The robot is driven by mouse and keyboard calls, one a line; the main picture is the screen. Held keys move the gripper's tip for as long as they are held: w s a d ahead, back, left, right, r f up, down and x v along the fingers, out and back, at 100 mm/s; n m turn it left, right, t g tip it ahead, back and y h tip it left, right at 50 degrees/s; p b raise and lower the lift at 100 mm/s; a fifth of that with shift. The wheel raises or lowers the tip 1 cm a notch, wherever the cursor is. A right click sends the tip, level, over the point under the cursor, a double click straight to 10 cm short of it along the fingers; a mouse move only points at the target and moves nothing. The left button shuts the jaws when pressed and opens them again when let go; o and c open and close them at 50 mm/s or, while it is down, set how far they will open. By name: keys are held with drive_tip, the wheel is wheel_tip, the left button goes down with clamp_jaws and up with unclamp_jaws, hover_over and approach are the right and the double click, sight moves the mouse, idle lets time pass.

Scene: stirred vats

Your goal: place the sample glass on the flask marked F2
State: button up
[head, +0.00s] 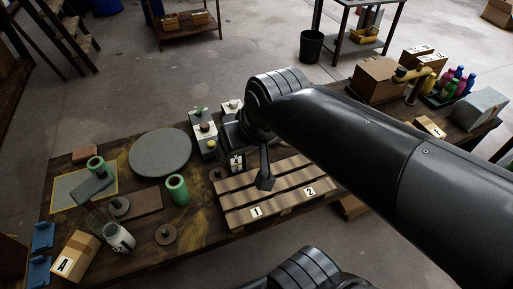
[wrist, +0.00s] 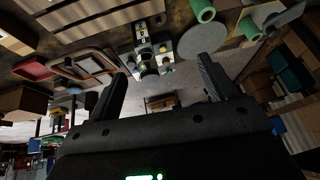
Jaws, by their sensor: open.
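My gripper (wrist: 158,88) is open in the wrist view, with its two dark fingers apart and nothing between them. In the head view my arm reaches over the table and hides most of the gripper. A pale glass-like jar with a dark mark (head: 119,238) stands at the table's front left; I cannot read the mark. Small white blocks with knobs (head: 205,136) stand behind the slatted board, partly beside my arm. A dark piece with a white label (head: 237,163) is near them. I cannot tell which thing is the sample glass or the flask F2.
A grey round disc (head: 160,153), green rings (head: 177,189) and a cardboard box (head: 75,255) occupy the left. Boxes (head: 376,80) and coloured bottles (head: 450,84) stand at the far right.

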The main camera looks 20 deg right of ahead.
drive_tip(key=shift+s+d+r+h, duration=0.25)
drive_tip(key=shift+s+d+h, duration=0.1)
drive_tip(key=shift+s+d, duration=0.25)
drive_tip(key=shift+s+d+r+h, duration=0.2)
drive_tip(key=shift+s+d+h, duration=0.15)
drive_tip(key=shift+s, duration=0.35)
idle(0.5)
